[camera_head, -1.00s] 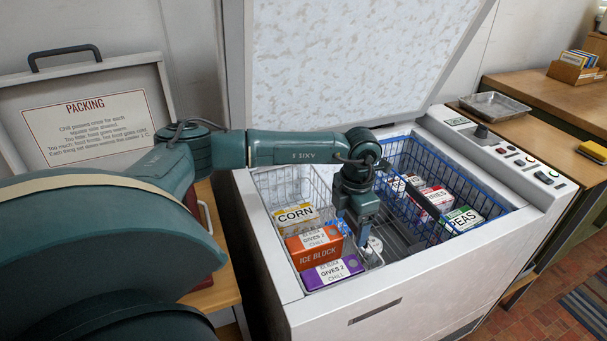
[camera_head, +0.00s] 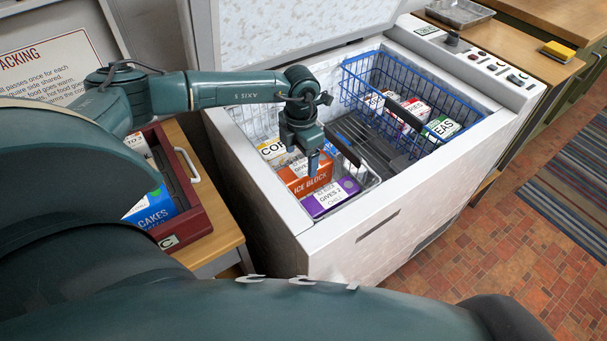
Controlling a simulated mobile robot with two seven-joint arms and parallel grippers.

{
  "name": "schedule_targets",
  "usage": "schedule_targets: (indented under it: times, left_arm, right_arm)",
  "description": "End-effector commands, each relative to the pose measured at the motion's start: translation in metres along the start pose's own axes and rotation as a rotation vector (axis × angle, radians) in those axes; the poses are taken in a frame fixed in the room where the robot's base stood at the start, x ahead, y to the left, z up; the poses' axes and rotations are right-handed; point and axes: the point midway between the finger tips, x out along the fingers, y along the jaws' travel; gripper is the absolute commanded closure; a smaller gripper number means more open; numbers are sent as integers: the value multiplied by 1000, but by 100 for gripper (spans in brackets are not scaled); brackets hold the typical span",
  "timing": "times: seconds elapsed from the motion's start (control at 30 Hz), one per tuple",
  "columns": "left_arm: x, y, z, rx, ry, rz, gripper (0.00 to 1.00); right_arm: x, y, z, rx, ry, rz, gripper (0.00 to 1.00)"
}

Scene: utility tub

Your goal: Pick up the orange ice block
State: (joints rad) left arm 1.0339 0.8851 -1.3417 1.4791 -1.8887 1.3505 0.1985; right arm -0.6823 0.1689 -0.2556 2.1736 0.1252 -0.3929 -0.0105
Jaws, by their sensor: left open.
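The orange ice block (camera_head: 300,187) lies in the pale wire basket at the left side of the open chest freezer. It sits between the yellow-labelled corn box (camera_head: 270,150) and the purple block (camera_head: 325,199). My left gripper (camera_head: 313,163) points down over the orange block and hides part of its top. It is open and holds nothing. Whether its fingers touch the block, I cannot tell. My right gripper is not in view.
A blue wire basket (camera_head: 351,94) with several boxes fills the freezer's right side. The freezer's front wall (camera_head: 400,205) stands close to the blocks. The raised lid (camera_head: 270,35) is behind. A red crate (camera_head: 205,213) stands on the left table.

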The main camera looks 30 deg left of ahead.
Motion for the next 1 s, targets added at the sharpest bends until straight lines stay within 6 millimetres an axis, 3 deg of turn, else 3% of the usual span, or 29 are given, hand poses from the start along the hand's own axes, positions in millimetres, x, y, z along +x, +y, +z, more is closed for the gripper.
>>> schedule_targets:
  times: [0.6, 0.9, 1.0]
  left_arm:
    - [71, -1, 12, 1, 1, 0, 25]
    - [76, -1, 12, 0, -1, 0, 25]
    - [75, -1, 12, 0, -1, 0, 32]
  right_arm:
    - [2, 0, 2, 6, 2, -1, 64]
    - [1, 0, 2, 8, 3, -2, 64]
    - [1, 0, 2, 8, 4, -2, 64]
